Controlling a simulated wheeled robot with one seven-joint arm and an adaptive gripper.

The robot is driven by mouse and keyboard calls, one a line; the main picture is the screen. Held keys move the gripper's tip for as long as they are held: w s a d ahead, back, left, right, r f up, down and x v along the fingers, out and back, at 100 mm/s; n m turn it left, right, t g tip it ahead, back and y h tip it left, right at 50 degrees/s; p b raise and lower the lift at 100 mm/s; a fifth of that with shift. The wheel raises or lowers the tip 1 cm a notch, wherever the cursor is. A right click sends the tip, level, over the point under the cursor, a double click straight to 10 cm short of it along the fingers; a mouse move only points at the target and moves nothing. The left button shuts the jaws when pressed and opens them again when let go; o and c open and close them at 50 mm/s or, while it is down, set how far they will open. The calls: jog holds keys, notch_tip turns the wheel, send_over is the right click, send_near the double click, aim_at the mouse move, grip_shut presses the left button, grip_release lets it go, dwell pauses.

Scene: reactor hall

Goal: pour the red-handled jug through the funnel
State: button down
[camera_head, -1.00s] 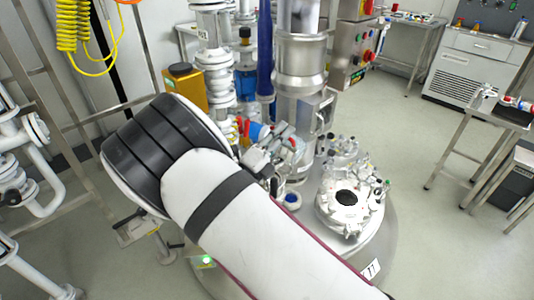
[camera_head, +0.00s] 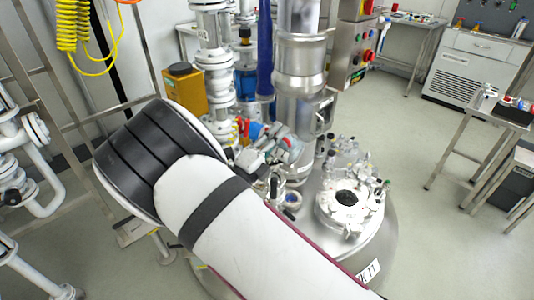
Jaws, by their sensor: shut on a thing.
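My white arm with black bands crosses the camera view from the lower right to the upper left and covers much of the vessel. Past its edge shows a small grey jointed form that looks like my gripper (camera_head: 266,156), partly hidden. It looks shut, with a small red patch beside it that may be the handle of the red-handled jug (camera_head: 284,141). The jug's body cannot be made out. A round white-rimmed port with a dark opening (camera_head: 346,198) sits on the vessel lid, to the right of and below the gripper. I cannot make out a funnel there.
The steel vessel (camera_head: 366,245) has several small fittings on its lid. A thick steel column (camera_head: 300,65) and white flanged piping (camera_head: 217,55) rise behind it. A control box (camera_head: 357,50) stands to the right. A side table (camera_head: 505,115) is at far right. The floor between is clear.

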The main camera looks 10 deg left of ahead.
aim_at(265, 128)
jog(key=shift+w+a+f+n+y, duration=0.25)
jog(key=shift+a+n, duration=0.2)
jog(key=shift+n, duration=0.35)
jog(key=shift+w+a+r+n+t+y, duration=0.3)
jog(key=shift+n+t, duration=0.2)
jog(key=shift+n, duration=0.4)
jog(key=shift+w+a+r+n+y, duration=0.1)
jog(key=shift+w+a+n+y, duration=0.1)
jog(key=shift+n+y, duration=0.25)
jog(key=shift+w+a+r+n+t+y+p, duration=0.15)
jog(key=shift+w+a+n+y+p, duration=0.1)
jog(key=shift+a+n, duration=0.25)
jog(key=shift+w+a+r+n+t+y+p, duration=0.15)
jog(key=shift+w+a+n+y, duration=0.1)
jog(key=shift+n, duration=0.4)
jog(key=shift+w+a+n+y, duration=1.2)
jog(key=shift+a+n+y, duration=0.65)
jog(key=shift+n, duration=1.65)
jog(key=d+m+h, duration=0.1)
jog(key=m, duration=0.1)
jog(key=s+d+m+h, duration=0.1)
jog(key=m, duration=0.1)
jog(key=s+d+m+h, duration=0.1)
jog(key=m, duration=0.1)
jog(key=shift+s+d, duration=0.15)
